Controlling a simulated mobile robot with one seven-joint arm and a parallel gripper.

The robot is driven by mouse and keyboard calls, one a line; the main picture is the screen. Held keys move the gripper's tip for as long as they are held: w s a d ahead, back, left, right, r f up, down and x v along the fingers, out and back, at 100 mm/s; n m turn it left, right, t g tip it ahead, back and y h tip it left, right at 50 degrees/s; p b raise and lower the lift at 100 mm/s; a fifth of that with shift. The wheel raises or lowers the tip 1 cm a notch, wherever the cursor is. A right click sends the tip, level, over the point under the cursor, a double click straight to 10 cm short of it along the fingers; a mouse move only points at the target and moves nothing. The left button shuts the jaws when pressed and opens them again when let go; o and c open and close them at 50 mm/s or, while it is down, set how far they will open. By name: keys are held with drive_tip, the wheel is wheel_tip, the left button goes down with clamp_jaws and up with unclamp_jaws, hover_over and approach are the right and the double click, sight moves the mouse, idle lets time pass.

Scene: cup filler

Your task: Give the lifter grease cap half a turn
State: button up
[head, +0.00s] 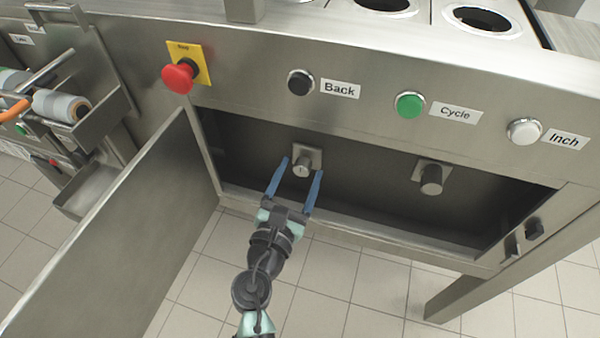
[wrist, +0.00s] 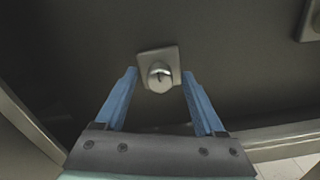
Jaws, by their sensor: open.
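Two grease caps stick out from the back wall of an open cabinet in the steel machine. The left cap (head: 301,169) is a short round knob on a square plate, with a mark on its face. The right cap (head: 431,181) sits on a similar plate; no label shows which is the lifter's. My gripper (head: 296,178) is open, its blue fingers on either side of the left cap in the head view. In the wrist view the left cap (wrist: 159,77) shows between and beyond the fingertips (wrist: 160,78). I cannot tell whether the fingers touch it.
The open door (head: 115,245) stands to the left of my arm. Above the opening are a red stop button (head: 180,76) and black (head: 300,82), green (head: 410,104) and white (head: 524,131) buttons. The cabinet's lower lip (head: 350,236) runs under my gripper.

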drive_tip(key=shift+w+d, duration=0.1)
drive_tip(key=shift+w, duration=0.2)
clamp_jaws()
drive_tip(key=shift+m, duration=0.3)
